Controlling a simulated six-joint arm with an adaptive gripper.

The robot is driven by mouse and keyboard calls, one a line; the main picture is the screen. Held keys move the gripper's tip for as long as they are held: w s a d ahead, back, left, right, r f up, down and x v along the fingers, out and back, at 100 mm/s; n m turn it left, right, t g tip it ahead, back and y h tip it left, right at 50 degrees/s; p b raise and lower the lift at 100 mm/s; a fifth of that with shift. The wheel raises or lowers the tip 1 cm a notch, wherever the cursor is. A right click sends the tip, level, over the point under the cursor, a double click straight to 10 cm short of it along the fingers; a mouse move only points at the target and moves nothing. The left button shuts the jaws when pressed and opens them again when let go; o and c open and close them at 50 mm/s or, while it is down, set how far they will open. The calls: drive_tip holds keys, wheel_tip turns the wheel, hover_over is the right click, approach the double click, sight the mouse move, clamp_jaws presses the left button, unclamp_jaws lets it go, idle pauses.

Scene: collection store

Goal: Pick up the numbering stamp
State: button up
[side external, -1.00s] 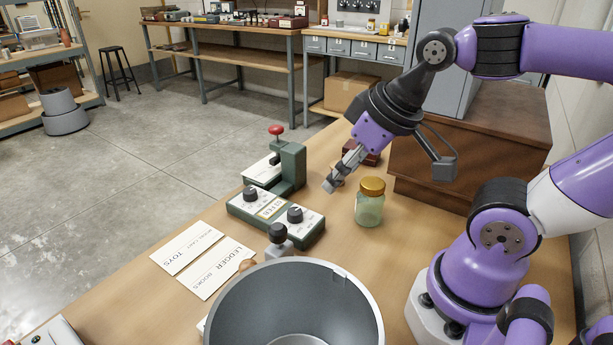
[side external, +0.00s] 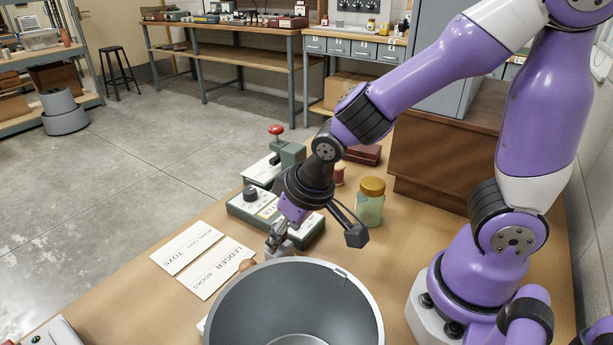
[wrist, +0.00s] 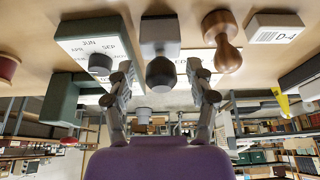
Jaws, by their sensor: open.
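The numbering stamp is most likely the grey block with a dark rounded knob (wrist: 160,72), at the top centre of the wrist view. My gripper (wrist: 163,84) is open, with one finger on each side of the knob. I cannot tell whether either finger touches it. In the side view my gripper (side external: 276,241) points down at the stamp, just behind the big grey bin, and the fingers and arm hide much of the stamp there.
A wooden-handled stamp (wrist: 222,55) stands close beside the fingers. The grey bin (side external: 223,318) stands in front. Two cards (side external: 187,247) lie left.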

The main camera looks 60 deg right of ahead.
sight(282, 243)
drive_tip(key=shift+x, duration=2.8)
drive_tip(key=shift+s, duration=0.15)
drive_tip(key=c, duration=0.9)
